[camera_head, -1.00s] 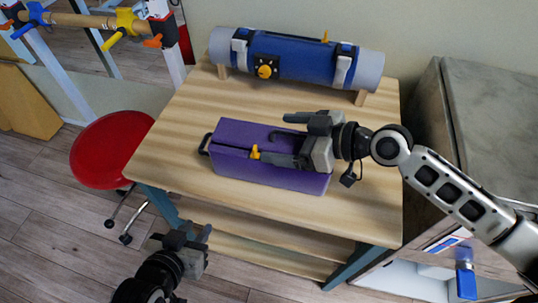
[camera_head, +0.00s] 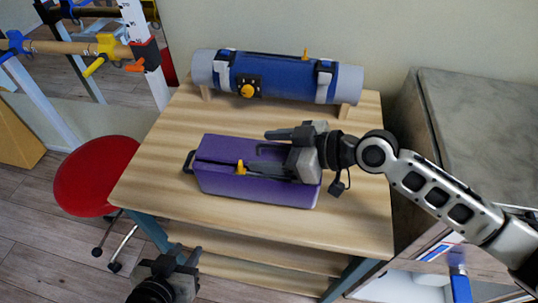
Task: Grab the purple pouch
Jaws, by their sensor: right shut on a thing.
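The purple pouch (camera_head: 240,182) is a long box-like bag with a yellow zipper pull and a dark loop at its left end. It lies on the wooden table. My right gripper (camera_head: 278,151) reaches in from the right over the pouch's top right part and is shut on it. One finger lies along the near top and the other shows above the far edge; the exact grip spot is partly hidden. My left gripper (camera_head: 183,257) is low in front of the table, apart from the pouch, with its fingers spread and empty.
A blue and grey roll (camera_head: 285,78) rests on wooden supports at the back of the table (camera_head: 150,185). A red stool (camera_head: 95,175) stands at left, near parallel bars (camera_head: 75,48). A grey-topped cabinet (camera_head: 485,130) stands at right. The table's front strip is clear.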

